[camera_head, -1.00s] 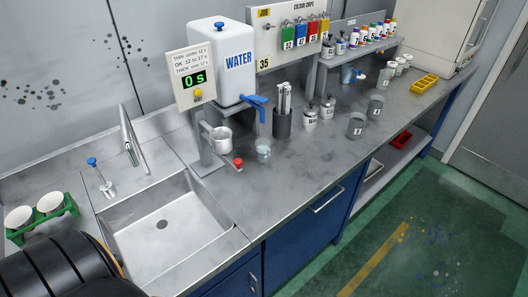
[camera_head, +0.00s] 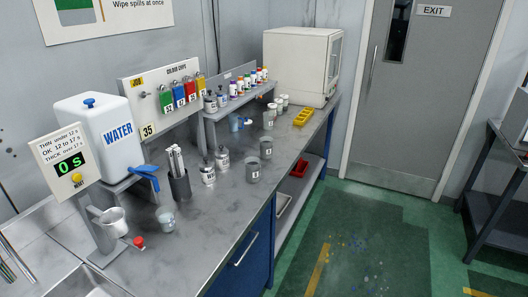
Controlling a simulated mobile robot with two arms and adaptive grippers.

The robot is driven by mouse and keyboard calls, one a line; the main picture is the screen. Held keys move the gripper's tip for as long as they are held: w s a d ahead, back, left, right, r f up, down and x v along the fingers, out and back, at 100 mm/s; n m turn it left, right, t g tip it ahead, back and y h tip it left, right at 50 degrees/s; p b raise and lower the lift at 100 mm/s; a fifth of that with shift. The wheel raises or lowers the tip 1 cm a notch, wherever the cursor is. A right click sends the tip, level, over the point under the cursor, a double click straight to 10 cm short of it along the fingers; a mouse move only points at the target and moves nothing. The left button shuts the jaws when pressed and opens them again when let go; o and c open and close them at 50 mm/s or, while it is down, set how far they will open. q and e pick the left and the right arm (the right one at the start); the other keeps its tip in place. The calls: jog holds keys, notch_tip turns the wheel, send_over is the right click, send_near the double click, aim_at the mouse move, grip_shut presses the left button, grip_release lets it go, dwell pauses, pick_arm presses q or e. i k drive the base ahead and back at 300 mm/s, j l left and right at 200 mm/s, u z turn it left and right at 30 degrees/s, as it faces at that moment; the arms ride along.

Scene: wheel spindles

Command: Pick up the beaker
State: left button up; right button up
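A small clear beaker (camera_head: 166,218) stands upright on the grey metal counter (camera_head: 235,210), below the blue tap (camera_head: 146,172) of the white water tank (camera_head: 97,133). A second clear vessel with blue on it (camera_head: 235,122) stands farther back near the raised shelf; I cannot tell if it is also a beaker. Several grey numbered cups, one of them marked in front (camera_head: 253,172), stand along the counter's right part. Neither of my grippers shows in the head view.
A timer sign reading 0 s (camera_head: 64,166) and a metal cup on a stand (camera_head: 114,221) are left of the clear beaker. A holder with rods (camera_head: 179,185) and lidded jars stand behind it. The sink (camera_head: 92,287) is at lower left. Green floor lies open at right.

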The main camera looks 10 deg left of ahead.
aim_at(166, 220)
jog(key=i+l+u, duration=0.1)
jog(key=u, duration=0.3)
jog(key=i+l+u, duration=0.1)
jog(key=u, duration=0.3)
jog(key=l+u, duration=0.2)
jog(key=u, duration=0.15)
jog(key=i+l+u, duration=0.1)
jog(key=u, duration=0.3)
jog(key=k+l, duration=0.05)
jog(key=l, duration=0.05)
